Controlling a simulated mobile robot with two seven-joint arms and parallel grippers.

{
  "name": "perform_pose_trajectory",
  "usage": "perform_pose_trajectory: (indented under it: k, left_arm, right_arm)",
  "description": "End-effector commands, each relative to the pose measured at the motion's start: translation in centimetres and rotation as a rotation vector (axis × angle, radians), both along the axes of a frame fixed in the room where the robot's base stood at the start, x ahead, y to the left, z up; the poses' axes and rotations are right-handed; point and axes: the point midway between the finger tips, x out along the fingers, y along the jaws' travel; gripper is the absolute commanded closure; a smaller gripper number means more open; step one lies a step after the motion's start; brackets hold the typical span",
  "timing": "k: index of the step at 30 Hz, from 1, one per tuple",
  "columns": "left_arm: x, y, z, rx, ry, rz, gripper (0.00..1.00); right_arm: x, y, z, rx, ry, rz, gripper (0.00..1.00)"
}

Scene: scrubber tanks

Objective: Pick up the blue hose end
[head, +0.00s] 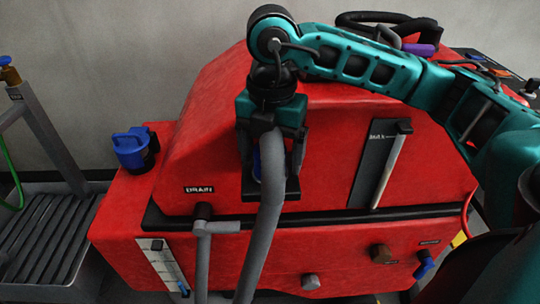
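The hose is grey (262,240) and runs up the front of the red machine. A blue part (256,163), apparently the blue hose end, shows beside the hose's top, mostly hidden behind it and my gripper. My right gripper (272,160) points down in front of the machine, with a finger on each side of the hose's top. The fingers look spread; whether either touches the hose is unclear. A black bracket (289,190) shows behind the hose, just below the fingers. My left gripper is not in view.
The red machine (215,125) fills the middle. A blue-handled cap (130,147) stands on its left ledge. A grey pipe (202,255) stands left of the hose. A blue fitting (425,262) is at lower right. A grey slatted platform (45,240) is at left.

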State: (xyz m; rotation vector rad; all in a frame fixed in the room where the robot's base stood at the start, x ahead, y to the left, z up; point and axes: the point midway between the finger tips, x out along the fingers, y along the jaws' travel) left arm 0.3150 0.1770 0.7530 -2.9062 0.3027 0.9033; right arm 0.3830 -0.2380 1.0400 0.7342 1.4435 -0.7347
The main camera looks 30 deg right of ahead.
Motion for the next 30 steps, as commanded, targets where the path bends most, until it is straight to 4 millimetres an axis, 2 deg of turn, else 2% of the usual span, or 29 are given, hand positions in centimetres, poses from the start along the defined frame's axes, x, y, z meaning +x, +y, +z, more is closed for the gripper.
perform_pose_trajectory:
  k: [7,26,30]
  left_arm:
    - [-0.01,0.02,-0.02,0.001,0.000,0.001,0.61]
    - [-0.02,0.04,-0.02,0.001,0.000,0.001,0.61]
    - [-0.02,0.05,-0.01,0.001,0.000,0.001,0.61]
  right_arm:
    - [0.01,-0.01,-0.13,0.000,0.000,0.000,0.18]
    - [0.01,-0.02,-0.09,0.001,-0.001,-0.001,0.78]
    - [0.03,-0.02,-0.07,0.001,-0.001,-0.001,0.79]
